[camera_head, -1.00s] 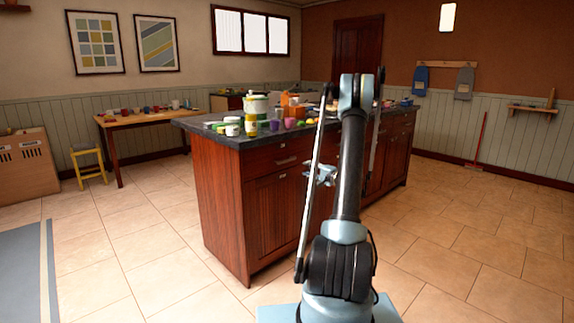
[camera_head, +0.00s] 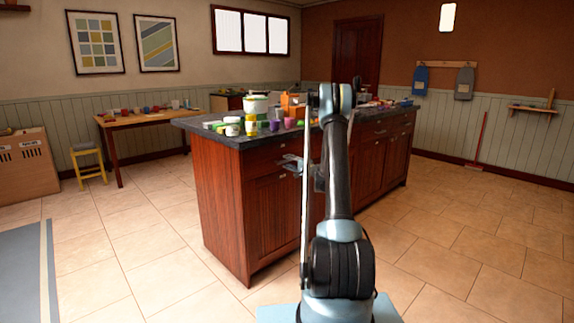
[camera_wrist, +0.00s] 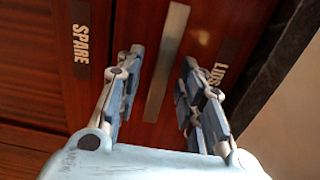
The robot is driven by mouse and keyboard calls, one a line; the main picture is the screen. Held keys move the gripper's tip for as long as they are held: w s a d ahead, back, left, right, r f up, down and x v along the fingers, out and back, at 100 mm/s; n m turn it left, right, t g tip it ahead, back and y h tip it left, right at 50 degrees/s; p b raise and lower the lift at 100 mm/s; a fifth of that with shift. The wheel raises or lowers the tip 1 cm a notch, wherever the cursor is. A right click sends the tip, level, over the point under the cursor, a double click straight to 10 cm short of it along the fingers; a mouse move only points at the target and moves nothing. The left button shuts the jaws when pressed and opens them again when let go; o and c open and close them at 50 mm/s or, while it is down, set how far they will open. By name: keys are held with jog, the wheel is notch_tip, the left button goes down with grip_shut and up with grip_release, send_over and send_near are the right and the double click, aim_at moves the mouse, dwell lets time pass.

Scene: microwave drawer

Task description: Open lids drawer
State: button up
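The lids drawer is a dark red wood front (camera_head: 262,163) at the top left of the island's long side in the head view. In the wrist view, its LIDS label (camera_wrist: 219,75) is partly covered by my right finger. Its flat metal bar handle (camera_wrist: 168,62) runs lengthwise between my two fingers. My gripper (camera_wrist: 160,72) is open, with one finger on each side of the handle and a gap on both sides. In the head view, my gripper (camera_head: 292,163) is close to the drawer front. Whether the fingertips reach past the bar cannot be told.
The dark countertop (camera_head: 225,136) overhangs the drawer and carries cups, jars and several small items. Open tiled floor (camera_head: 460,225) lies right of the island. A yellow stool (camera_head: 90,168) stands far left.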

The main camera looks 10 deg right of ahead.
jog(key=shift+x, duration=1.05)
grip_shut()
jog(key=shift+s, duration=0.1)
